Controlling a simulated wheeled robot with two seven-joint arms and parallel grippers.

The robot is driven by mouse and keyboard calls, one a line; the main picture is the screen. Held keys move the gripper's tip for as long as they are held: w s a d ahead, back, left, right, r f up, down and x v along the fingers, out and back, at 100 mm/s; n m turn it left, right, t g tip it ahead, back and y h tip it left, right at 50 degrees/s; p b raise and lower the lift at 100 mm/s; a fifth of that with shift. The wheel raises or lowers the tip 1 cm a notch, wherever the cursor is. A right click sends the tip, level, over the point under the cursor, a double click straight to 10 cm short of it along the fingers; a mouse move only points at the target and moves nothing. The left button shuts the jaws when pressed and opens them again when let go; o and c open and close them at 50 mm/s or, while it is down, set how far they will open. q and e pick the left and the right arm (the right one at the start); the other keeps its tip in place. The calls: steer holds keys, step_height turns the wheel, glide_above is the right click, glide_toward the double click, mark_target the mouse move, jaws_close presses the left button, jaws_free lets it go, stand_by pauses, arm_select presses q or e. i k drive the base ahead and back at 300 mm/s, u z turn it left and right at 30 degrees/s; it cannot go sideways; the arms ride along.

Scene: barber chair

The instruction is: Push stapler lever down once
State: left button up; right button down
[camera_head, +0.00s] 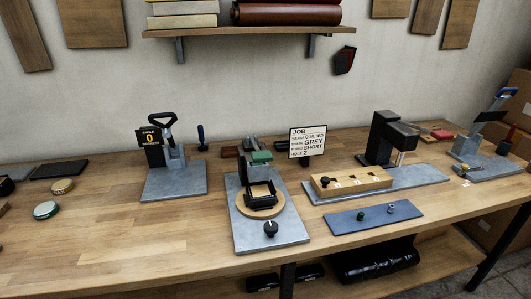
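No tool in view is labelled as a stapler, so I cannot tell for sure which one it is. A bench tool with a raised blue-tipped lever (506,95) stands at the far right on a grey base plate (495,172). Another tool, with a black loop handle (162,122) raised, stands at the left on a grey plate (172,186). A black press (384,138) stands right of centre, behind a wooden block with holes (350,181). Neither of my grippers is in view.
In the middle, a grey plate (265,240) holds a round wooden disc and a black knob (271,228). A white job card (308,141) stands behind. A blue mat (374,217) lies in front. The bench's front left is clear.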

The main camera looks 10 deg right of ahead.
mark_target(259, 156)
steer(key=z, duration=0.95)
steer(key=k, duration=1.25)
steer(key=z, duration=0.6)
steer(key=i, duration=1.65)
steer(key=u, duration=1.55)
steer(key=i, duration=0.65)
steer(key=u, duration=0.65)
